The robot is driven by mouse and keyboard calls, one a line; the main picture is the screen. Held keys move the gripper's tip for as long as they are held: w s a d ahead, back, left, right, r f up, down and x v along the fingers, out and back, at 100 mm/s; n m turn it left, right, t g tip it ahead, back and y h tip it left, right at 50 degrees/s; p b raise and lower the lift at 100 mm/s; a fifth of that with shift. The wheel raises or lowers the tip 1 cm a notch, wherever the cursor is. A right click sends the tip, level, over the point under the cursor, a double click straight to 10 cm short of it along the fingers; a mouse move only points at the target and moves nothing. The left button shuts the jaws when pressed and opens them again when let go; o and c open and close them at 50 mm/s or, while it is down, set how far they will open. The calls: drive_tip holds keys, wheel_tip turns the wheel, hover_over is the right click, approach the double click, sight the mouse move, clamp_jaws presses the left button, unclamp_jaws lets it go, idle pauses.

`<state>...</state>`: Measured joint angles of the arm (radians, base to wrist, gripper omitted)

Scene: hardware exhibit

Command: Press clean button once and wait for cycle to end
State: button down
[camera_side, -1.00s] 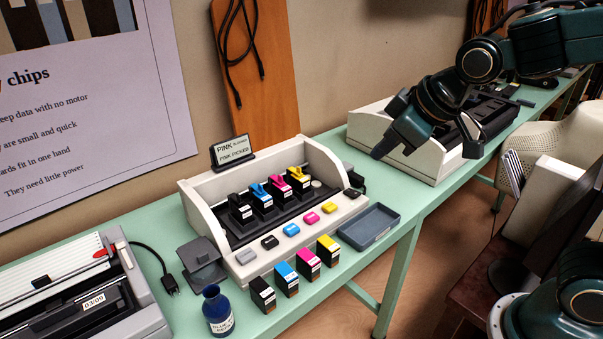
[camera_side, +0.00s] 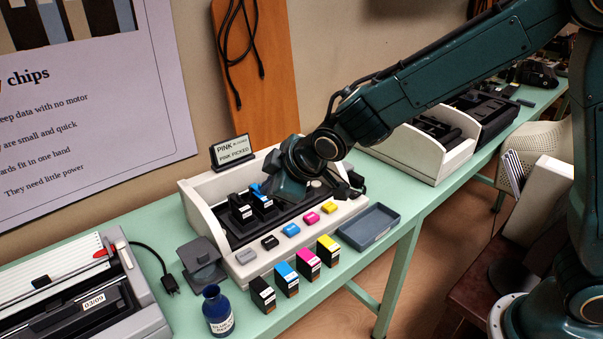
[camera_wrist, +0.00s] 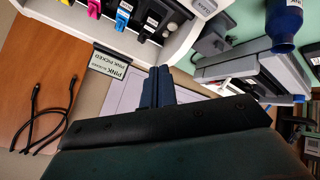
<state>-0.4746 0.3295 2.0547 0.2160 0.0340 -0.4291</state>
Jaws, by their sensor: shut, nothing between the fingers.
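The white ink station (camera_side: 196,205) stands on the green bench with a row of coloured buttons along its sloped front. They include a grey button (camera_side: 246,256), a black button (camera_side: 270,242) and a cyan button (camera_side: 291,230). My gripper (camera_side: 289,189) is over the station's tray, above and behind the buttons, hiding the rear magenta and yellow cartridges. In the wrist view its dark fingers (camera_wrist: 158,87) are together and empty. A sign (camera_side: 232,150) behind the station includes the words "PINK PICKED".
Several cartridges, including a yellow one (camera_side: 328,250), stand before the station. A blue bottle (camera_side: 217,311) is at front left and an empty grey tray (camera_side: 368,226) at right. A printer-like machine (camera_side: 80,290) sits left.

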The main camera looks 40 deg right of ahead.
drive_tip(key=n, duration=0.2)
hover_over(250, 257)
drive_tip(key=shift+t+y, duration=0.3)
wheel_tip(250, 257, down, 5)
drive_tip(key=shift+r, duration=0.1)
drive_tip(key=shift+f, duration=0.25)
drive_tip(key=shift+f, duration=4.2)
drive_tip(key=shift+f, duration=0.95)
drive_tip(key=shift+r, duration=0.9)
drive_tip(key=shift+r, duration=0.1)
